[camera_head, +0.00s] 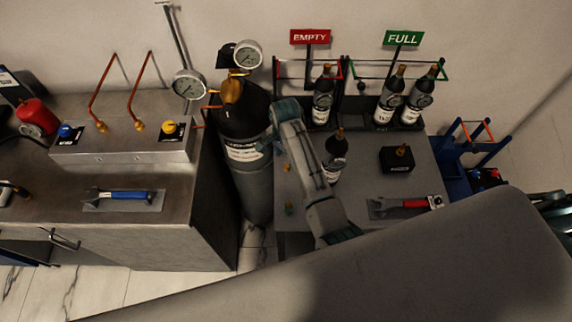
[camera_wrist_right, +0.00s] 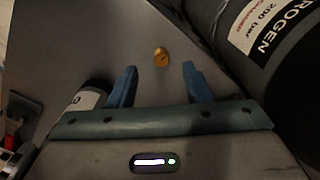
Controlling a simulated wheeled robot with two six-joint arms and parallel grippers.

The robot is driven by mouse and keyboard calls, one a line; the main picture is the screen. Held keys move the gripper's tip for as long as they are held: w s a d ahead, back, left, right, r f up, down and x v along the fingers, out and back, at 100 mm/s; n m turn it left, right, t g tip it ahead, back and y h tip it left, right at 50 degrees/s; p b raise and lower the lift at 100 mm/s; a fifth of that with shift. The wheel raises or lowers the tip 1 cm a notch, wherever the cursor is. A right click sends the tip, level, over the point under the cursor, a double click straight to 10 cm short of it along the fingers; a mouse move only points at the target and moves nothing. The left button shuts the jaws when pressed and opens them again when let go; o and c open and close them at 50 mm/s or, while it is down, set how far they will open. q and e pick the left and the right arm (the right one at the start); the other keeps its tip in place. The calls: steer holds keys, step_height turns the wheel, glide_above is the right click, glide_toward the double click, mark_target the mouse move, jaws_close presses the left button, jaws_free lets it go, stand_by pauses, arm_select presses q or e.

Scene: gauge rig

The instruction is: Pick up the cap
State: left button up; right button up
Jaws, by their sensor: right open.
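A small brass-coloured cap (camera_head: 287,167) sits on the grey bench top right of the big gas cylinder. In the right wrist view the cap (camera_wrist_right: 161,57) shows ahead of the fingers, roughly midway between their lines, with nothing touching it. My right gripper (camera_head: 265,144) is beside the cylinder's label, its fingers partly hidden by the wrist. In the right wrist view its blue fingers (camera_wrist_right: 159,71) are open and empty. My left gripper is not in view.
The big cylinder (camera_head: 258,190) stands close on one side of the right gripper, a small dark bottle (camera_head: 335,160) on the other. A small green-and-brass piece (camera_head: 289,208) is nearby. A black box (camera_head: 397,160) and red-handled wrench (camera_head: 405,204) lie farther right.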

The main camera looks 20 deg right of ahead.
mark_target(287, 167)
steer(key=shift+w+d+f+p, duration=0.15)
steer(key=shift+d+f+p, duration=0.15)
steer(key=shift+f, duration=0.3)
step_height(287, 167, down, 4)
steer(key=shift+w+d+p, duration=0.1)
steer(key=shift+p, duration=0.7)
steer(key=shift+f, duration=0.25)
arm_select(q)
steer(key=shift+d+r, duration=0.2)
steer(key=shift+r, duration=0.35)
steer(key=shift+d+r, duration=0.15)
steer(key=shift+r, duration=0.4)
arm_select(e)
jaws_close()
